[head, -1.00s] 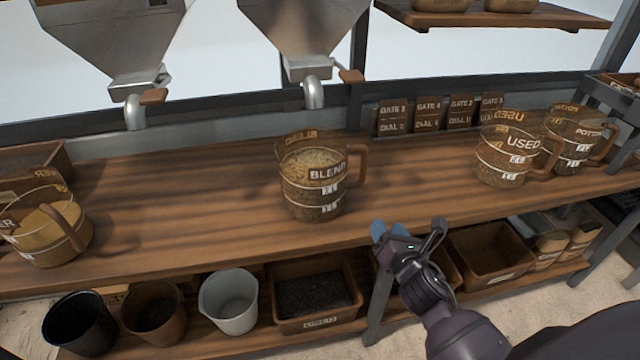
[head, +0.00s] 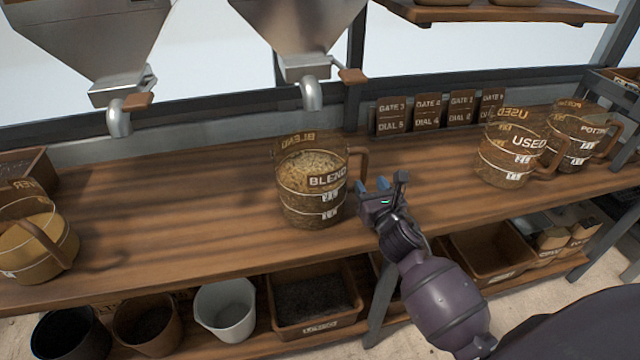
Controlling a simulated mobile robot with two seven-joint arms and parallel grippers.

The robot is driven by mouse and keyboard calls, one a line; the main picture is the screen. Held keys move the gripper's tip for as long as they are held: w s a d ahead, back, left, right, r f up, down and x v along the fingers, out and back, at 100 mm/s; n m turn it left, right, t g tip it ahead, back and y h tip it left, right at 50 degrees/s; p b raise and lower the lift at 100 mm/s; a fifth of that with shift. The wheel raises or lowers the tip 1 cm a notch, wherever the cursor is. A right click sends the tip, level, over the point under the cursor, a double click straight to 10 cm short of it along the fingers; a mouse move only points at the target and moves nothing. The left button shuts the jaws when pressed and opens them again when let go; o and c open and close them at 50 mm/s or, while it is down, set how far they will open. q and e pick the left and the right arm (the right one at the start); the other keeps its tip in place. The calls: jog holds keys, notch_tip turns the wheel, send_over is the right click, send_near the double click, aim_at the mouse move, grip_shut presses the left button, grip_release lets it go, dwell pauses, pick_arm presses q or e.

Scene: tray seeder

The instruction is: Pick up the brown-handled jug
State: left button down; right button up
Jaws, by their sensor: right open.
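A clear jug marked BLEND (head: 311,185) with a brown handle stands upright on the wooden bench, holding pale grainy material. Its handle (head: 361,165) points right. My right gripper (head: 373,185) is open and empty, just right of the jug and close to the lower part of the handle; I cannot tell whether it touches. Other brown-handled jugs stand on the bench: one marked USED (head: 508,158), one partly hidden behind it marked POTTING (head: 575,140), and one with tan contents (head: 38,245) at the left edge. My left gripper is not in view.
Two metal hoppers with spouts (head: 312,95) (head: 119,120) hang above the bench (head: 190,200). Label blocks (head: 427,113) stand along the back. On the lower shelf are a white pot (head: 226,310), dark pots and brown bins (head: 495,252). The bench left of the BLEND jug is clear.

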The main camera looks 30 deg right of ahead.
aim_at(365, 179)
jog(key=shift+a+r+x, duration=0.1)
jog(key=shift+a+x, duration=0.05)
jog(key=shift+x, duration=1.15)
jog(key=shift+a+r+x, duration=0.15)
jog(key=shift+a+x, duration=0.05)
jog(key=shift+x, duration=1.15)
grip_shut()
